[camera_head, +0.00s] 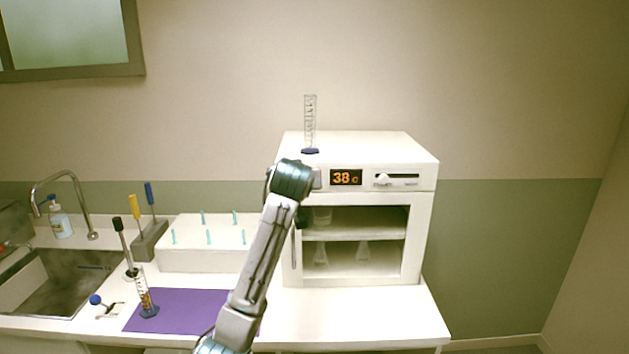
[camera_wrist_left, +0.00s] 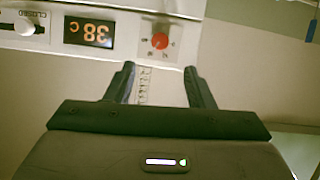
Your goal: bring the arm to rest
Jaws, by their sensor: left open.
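My left arm (camera_head: 262,255) reaches up from the bottom middle in the head view, with its wrist in front of the upper left of the white oven. Its gripper is hidden there behind the wrist. In the left wrist view my left gripper (camera_wrist_left: 159,68) is open, its fingers apart and pointing toward the control panel. A clear graduated cylinder (camera_head: 310,120) with a blue base stands upright on top of the oven. A clear ruled strip, seemingly this cylinder, shows between the fingers in the wrist view (camera_wrist_left: 145,85); contact is not visible. My right gripper is not in view.
The white oven (camera_head: 425,245) has a 38 c display (camera_head: 346,178) and glassware inside. Left are a white rack (camera_head: 190,258) with teal pegs, a tool holder (camera_head: 150,243), a purple mat (camera_head: 180,318), a cylinder with dark liquid (camera_head: 148,308) and a sink (camera_head: 60,285). The counter's front right is clear.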

